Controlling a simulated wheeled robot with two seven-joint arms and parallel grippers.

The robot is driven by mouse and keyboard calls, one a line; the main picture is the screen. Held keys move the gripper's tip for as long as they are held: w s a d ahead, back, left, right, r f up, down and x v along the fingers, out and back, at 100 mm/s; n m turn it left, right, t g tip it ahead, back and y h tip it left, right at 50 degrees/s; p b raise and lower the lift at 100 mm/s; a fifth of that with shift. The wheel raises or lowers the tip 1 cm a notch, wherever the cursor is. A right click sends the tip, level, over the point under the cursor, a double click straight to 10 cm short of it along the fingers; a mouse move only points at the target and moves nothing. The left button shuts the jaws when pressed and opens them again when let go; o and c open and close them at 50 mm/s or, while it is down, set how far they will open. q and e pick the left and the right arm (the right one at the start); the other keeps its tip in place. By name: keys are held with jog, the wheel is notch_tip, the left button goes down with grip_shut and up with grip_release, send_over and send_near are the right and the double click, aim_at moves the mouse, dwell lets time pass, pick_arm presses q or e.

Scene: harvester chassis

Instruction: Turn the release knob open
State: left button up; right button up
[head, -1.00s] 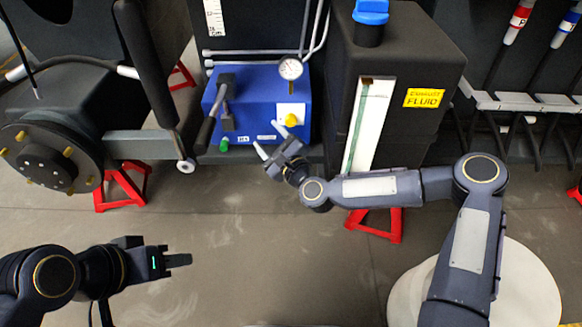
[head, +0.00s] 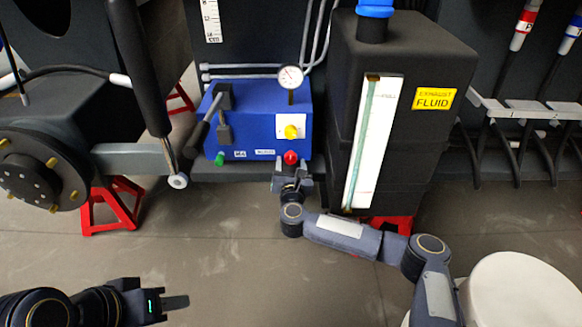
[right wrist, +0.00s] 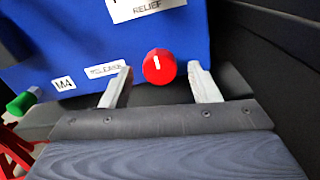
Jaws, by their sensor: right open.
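The red knob (head: 291,157) sits at the lower right of the blue box's front (head: 258,120). In the right wrist view the red knob (right wrist: 159,66) has a white mark, roughly upright, and a small blurred label (right wrist: 105,69) to its left. My right gripper (head: 291,174) is open just in front of it. In the wrist view the knob shows between the two spread fingertips (right wrist: 159,78), with a gap on each side. My left gripper (head: 175,302) is at the lower left, far from the box; its finger opening is seen edge-on.
A yellow knob (head: 291,132) and a gauge (head: 291,77) are above the red knob; a green knob (head: 220,159) and a lever (head: 205,128) are to the left. A black fluid tank (head: 392,120) stands close on the right.

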jog(key=shift+w, duration=0.3)
jog(key=c, duration=1)
